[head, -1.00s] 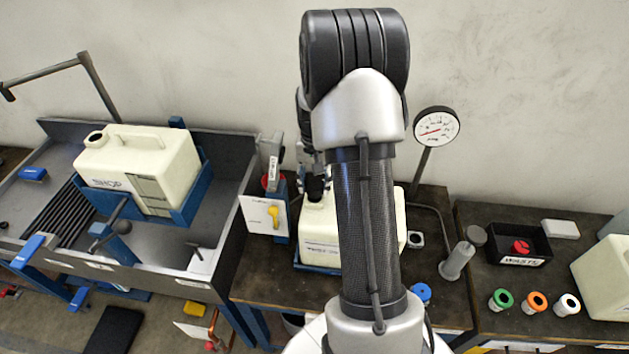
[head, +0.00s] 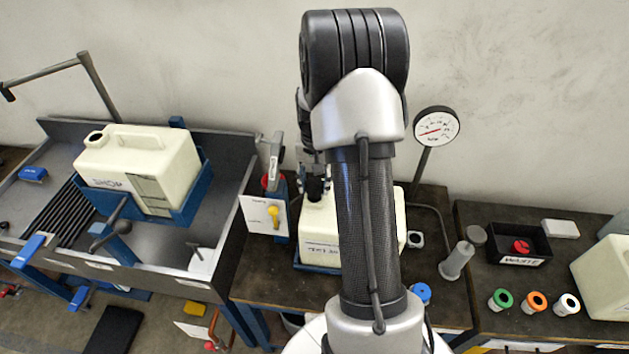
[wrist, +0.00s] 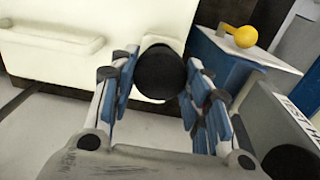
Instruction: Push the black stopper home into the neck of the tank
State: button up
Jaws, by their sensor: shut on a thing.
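The black stopper (wrist: 160,72) is between the fingers of my gripper (wrist: 161,76) in the wrist view, its round end facing the camera. My gripper is shut on it. Behind it, the pale rim of the neck (wrist: 158,42) of the cream tank (wrist: 75,45) shows around its upper edge. How deep the stopper sits in the neck cannot be told. In the head view the tank (head: 321,228) stands on the middle bench, partly hidden by my arm. My gripper (head: 317,184) points down over the tank's left end, and the stopper is hard to make out there.
A pressure gauge (head: 436,127) and a grey cylinder (head: 457,262) are at right. A second cream tank (head: 138,160) sits in a blue cradle.

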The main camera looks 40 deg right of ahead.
aim_at(314, 183)
jog(key=shift+f+b, duration=1.05)
jog(key=shift+f, duration=0.55)
jog(key=o, duration=1.5)
notch_tip(314, 183, up, 12)
jog(key=shift+r, duration=0.1)
jog(key=shift+s, duration=0.1)
